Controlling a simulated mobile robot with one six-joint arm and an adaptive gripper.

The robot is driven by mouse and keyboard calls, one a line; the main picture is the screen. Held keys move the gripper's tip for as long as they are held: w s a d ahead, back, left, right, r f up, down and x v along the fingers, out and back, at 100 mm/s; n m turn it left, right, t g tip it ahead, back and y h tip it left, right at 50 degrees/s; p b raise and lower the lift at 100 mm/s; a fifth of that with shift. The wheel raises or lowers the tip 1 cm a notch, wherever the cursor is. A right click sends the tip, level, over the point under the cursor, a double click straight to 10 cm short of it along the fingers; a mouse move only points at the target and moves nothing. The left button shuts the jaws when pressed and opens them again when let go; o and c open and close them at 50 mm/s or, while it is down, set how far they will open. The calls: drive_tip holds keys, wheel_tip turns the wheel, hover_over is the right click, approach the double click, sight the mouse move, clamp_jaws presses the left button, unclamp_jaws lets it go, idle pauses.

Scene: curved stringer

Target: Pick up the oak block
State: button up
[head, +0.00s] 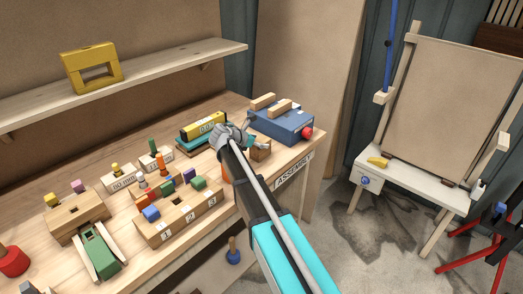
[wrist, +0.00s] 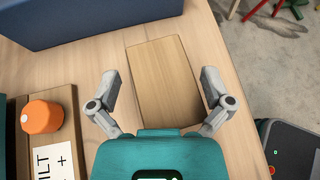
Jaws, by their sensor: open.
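The oak block (wrist: 160,58), a plain light-brown rectangular piece, lies on the wooden bench in the middle of the wrist view. My gripper (wrist: 160,80) is open above it. One finger is on each side of the block's near part, with a visible gap on both sides. The block's near end is partly hidden by my gripper's teal body. In the head view a brown block (head: 261,151) shows beside my gripper (head: 252,138), near the bench's front edge; the fingers are mostly hidden there.
A blue box (head: 281,124) stands just behind the block. An orange knob (wrist: 41,117) on a labelled board is to the left in the wrist view. The bench edge (wrist: 221,60) is close on the right. Several peg blocks fill the bench's left part.

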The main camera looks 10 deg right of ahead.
idle(0.3)
drive_tip(key=c, duration=1.2)
drive_tip(key=shift+r, duration=0.2)
drive_tip(key=shift+c, duration=0.2)
wheel_tip(320, 180, up, 2)
drive_tip(key=shift+r+p, duration=0.1)
drive_tip(key=shift+p, duration=1.15)
drive_tip(key=s+a+r+p, duration=0.1)
drive_tip(key=s+r+p, duration=0.9)
drive_tip(key=s, duration=0.4)
drive_tip(key=shift+a+r, duration=0.25)
